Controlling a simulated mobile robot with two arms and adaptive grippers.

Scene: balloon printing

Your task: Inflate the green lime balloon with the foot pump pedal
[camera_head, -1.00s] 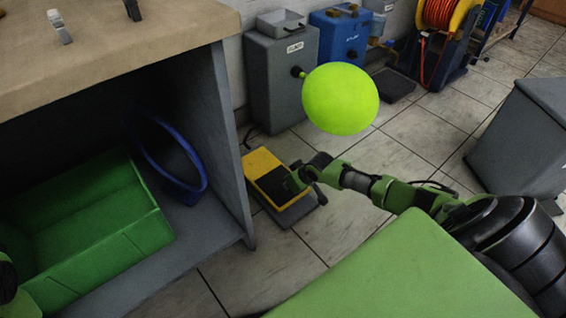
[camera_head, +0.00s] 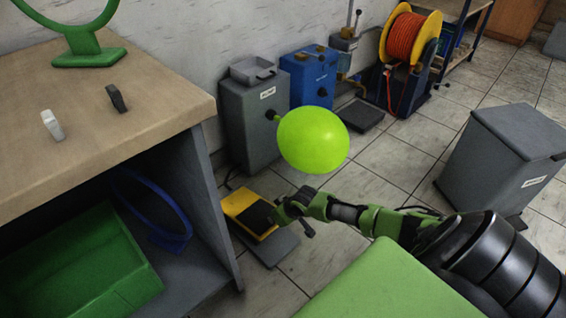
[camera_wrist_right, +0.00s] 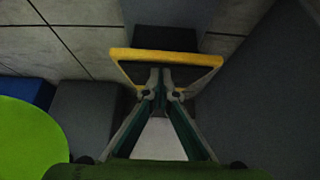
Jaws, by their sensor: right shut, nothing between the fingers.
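The inflated lime green balloon (camera_head: 313,140) hangs on the dark nozzle (camera_head: 273,115) of the grey pump box (camera_head: 250,125). Its edge also shows in the right wrist view (camera_wrist_right: 30,140). The foot pump pedal (camera_head: 240,205), yellow with a black pad, sits on a grey base on the floor. My right gripper (camera_head: 280,212) is at the pedal's right side, over its pad edge. In the right wrist view its fingers (camera_wrist_right: 160,78) are shut and empty, in front of the yellow pedal frame (camera_wrist_right: 205,60). I cannot tell whether they touch it. My left gripper is out of view.
The wooden table (camera_head: 90,110) holds a white clip (camera_head: 51,125), a dark clip (camera_head: 116,98) and a green ring stand (camera_head: 90,60). A green crate (camera_head: 130,265) and a blue ring are beneath.

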